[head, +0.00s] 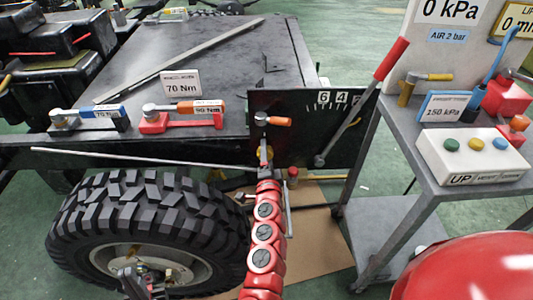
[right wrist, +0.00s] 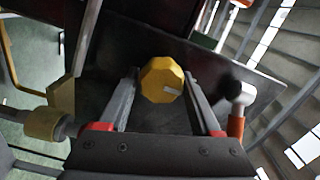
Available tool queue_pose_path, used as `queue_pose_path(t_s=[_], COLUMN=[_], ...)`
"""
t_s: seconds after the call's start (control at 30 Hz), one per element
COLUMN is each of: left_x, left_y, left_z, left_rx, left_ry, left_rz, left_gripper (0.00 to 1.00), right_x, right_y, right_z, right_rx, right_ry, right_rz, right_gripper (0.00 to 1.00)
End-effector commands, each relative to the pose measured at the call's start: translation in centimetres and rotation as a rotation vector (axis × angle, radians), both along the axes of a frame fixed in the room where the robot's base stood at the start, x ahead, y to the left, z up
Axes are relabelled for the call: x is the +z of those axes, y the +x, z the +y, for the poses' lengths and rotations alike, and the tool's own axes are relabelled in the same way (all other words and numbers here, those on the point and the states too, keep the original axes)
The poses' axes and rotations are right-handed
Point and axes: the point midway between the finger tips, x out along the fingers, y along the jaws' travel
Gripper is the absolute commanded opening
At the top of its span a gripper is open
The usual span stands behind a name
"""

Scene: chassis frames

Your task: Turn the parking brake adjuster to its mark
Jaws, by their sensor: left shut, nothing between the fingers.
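The parking brake adjuster looks to be the yellow many-sided knob (right wrist: 161,82) in the right wrist view. A short pale line on its face points right and slightly down. I cannot make out its target mark. My right gripper (right wrist: 161,88) is open, with one finger on each side of the knob and narrow gaps showing. In the head view, my right gripper (head: 265,152) is at the black plate's lower left, and the knob is hidden there. My left gripper (head: 132,278) is shut and empty, low in front of the wheel hub.
The black plate (head: 290,125) carries a number scale, a red-handled lever (head: 390,60) and an orange-handled valve (head: 275,120). A tyre (head: 150,210) stands at left. Torque wrenches (head: 185,115) lie on the chassis. A grey cart (head: 430,185) stands at right, with a button box (head: 470,155).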

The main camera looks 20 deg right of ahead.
Motion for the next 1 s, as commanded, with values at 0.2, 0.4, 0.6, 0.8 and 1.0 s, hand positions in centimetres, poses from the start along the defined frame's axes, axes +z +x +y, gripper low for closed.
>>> queue_pose_path(t_s=[0.2, 0.4, 0.6, 0.8, 1.0], left_x=[0.0, 0.0, 0.3, 0.9, 1.7], left_y=[0.0, 0.0, 0.0, 0.0, 0.0], left_z=[0.0, 0.0, 0.0, 0.0, 0.0], left_rx=[0.0, 0.0, 0.0, 0.0, 0.0], left_ry=[0.0, 0.0, 0.0, 0.0, 0.0], left_rz=[0.0, 0.0, 0.0, 0.0, 0.0], left_gripper=[0.0, 0.0, 0.0, 0.0, 0.0], right_x=[0.1, 0.1, 0.1, 0.2, 0.3], right_y=[0.0, -0.1, -1.8, -6.1, -10.2], right_z=[0.0, 0.0, 0.8, 1.9, 3.1], right_rx=[0.0, 0.0, 0.003, 0.004, 0.004], right_ry=[0.0, 0.0, 0.001, -0.002, -0.002], right_rz=[-0.001, -0.001, -0.001, 0.001, 0.001], right_gripper=[0.88, 0.88, 0.88, 0.88, 0.88])
